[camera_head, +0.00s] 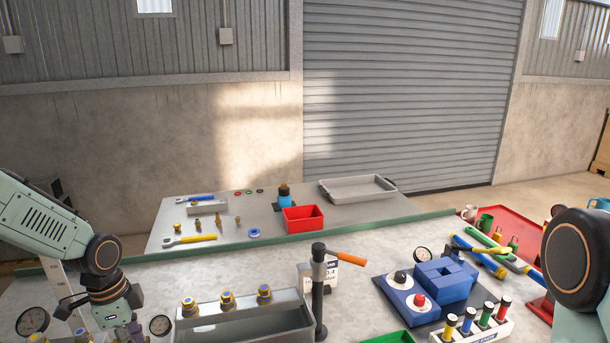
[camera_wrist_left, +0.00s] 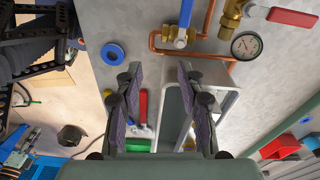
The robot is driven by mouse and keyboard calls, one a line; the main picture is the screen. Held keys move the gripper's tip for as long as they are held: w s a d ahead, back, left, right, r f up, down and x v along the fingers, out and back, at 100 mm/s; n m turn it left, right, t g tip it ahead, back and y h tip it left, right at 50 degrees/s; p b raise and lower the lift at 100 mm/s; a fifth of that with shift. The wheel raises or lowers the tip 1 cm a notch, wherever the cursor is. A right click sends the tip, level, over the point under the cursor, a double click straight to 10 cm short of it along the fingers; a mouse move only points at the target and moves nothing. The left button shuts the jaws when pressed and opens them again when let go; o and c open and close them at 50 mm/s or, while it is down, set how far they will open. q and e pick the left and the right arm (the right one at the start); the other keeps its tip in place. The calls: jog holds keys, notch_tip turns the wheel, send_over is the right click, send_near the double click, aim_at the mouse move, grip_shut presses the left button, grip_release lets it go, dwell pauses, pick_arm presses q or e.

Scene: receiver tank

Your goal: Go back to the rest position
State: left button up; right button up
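My left arm comes in from the left in the head view, bent down, with its gripper low near the bottom edge and mostly cut off or hidden there. In the left wrist view my left gripper (camera_wrist_left: 158,85) has its two dark-padded fingers well apart, with nothing held between them.
Blue blocks (camera_head: 444,281) lie further right. The back table holds a red bin (camera_head: 303,220) and a grey tray (camera_head: 352,191).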

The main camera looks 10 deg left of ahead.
pick_arm(q)
jog(key=s+d+f+n, duration=0.2)
jog(key=s+d+f, duration=0.1)
jog(key=d, duration=0.2)
jog(key=s+d+f+n, duration=0.1)
jog(key=s+d+f, duration=0.2)
jog(key=d+f, duration=0.1)
jog(key=s+d+f+n+h, duration=0.1)
jog(key=s+d+f+n, duration=0.1)
jog(key=d, duration=0.4)
jog(key=shift+s+f+n, duration=0.3)
jog(key=shift+s+f, duration=0.55)
jog(key=shift+s, duration=0.2)
jog(key=s+d+f+n+y, duration=0.1)
jog(key=s+f+n, duration=0.15)
jog(key=s, duration=0.55)
jog(key=s+d+f+n+y, duration=0.15)
jog(key=s+n, duration=0.25)
jog(key=s, duration=0.5)
notch_tip(320, 180, down, 19)
jog(key=b, duration=1.9)
jog(key=shift+w+d+b, duration=0.2)
jog(key=shift+w+b, duration=0.1)
jog(key=shift+w, duration=0.05)
jog(key=shift+h, duration=0.25)
